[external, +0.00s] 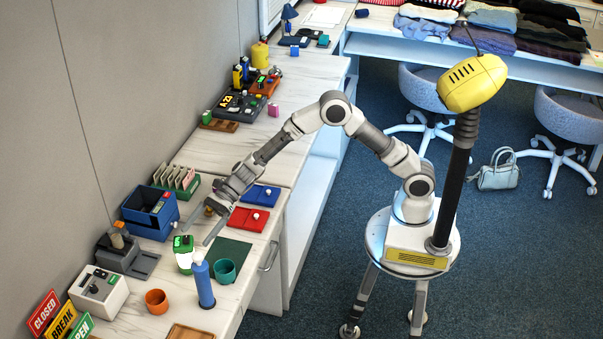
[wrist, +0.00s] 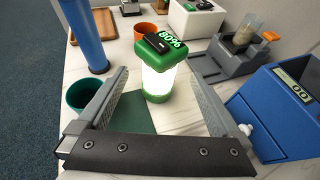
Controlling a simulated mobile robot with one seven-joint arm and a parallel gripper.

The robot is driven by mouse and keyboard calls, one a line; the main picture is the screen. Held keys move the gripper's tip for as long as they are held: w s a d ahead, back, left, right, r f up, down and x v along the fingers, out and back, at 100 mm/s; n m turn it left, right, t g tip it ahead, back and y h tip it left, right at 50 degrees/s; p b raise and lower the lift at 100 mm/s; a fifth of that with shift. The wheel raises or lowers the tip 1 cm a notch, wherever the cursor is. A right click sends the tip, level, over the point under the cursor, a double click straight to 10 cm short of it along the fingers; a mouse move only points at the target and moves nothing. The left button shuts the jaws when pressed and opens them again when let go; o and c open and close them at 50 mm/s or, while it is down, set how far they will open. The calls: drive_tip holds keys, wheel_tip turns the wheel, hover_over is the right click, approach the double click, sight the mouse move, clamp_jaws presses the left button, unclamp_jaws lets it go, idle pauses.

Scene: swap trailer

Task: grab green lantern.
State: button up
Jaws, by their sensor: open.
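The green lantern (external: 184,253) stands upright on the white marbled counter, beside a blue bottle. In the wrist view the lantern (wrist: 160,75) has a green top and base, a bright white glowing middle and a display reading 80%. My gripper (external: 197,226) is low over the counter with its fingers toward the lantern. In the wrist view my gripper (wrist: 163,85) is open and empty, with one finger on each side of the line to the lantern. The lantern appears just ahead of the fingertips; I cannot tell whether it is partly between them.
The blue bottle (external: 202,282) and teal cup (external: 225,270) stand close to the lantern. A dark green mat (external: 229,254) lies nearby. A blue bin (external: 150,212) and a grey machine (external: 122,256) are toward the wall. An orange cup (external: 157,301) is near the front.

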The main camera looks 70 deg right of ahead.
sight(179, 259)
drive_tip(key=x, duration=0.2)
drive_tip(key=b+x, duration=0.1)
drive_tip(key=x, duration=0.4)
drive_tip(key=shift+f, duration=0.35)
drive_tip(key=shift+r, duration=0.1)
clamp_jaws()
